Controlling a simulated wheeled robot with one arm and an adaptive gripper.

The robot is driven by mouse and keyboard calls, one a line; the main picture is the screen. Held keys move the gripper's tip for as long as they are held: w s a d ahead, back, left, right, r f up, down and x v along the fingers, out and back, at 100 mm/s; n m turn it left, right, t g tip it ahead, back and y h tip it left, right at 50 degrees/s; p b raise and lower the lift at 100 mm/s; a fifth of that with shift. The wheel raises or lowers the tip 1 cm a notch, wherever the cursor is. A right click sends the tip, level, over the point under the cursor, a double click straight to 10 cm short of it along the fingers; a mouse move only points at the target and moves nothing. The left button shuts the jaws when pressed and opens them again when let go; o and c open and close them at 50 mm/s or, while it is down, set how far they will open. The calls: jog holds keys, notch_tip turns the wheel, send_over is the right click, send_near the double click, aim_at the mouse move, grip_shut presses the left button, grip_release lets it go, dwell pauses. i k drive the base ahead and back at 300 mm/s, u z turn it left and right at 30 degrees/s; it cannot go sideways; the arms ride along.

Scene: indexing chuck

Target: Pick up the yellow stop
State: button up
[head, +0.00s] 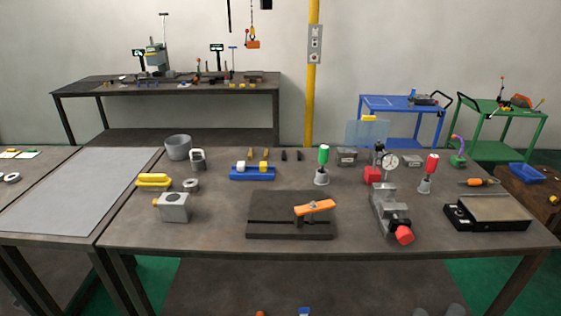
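Several yellow things show on the dark workbench (205,235), and I cannot tell for sure which is the stop. A yellow double-bar piece (153,181) lies at the left. Below it, a grey block with a round hole (175,208) has a small yellow part on its left side. Another yellow piece (369,118) shows at the top of a clear panel. My gripper is not in view.
A dark plate with an orange-handled clamp (315,207) lies mid-bench. A grey fixture with a red knob (404,235), a dial gauge (390,160) and upright green (323,155) and red (431,163) handles stand right. A grey cup (178,147) stands back left. The front edge is clear.

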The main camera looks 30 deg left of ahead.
aim_at(263, 165)
jog(key=i, duration=1.5)
jog(key=u, duration=3.95)
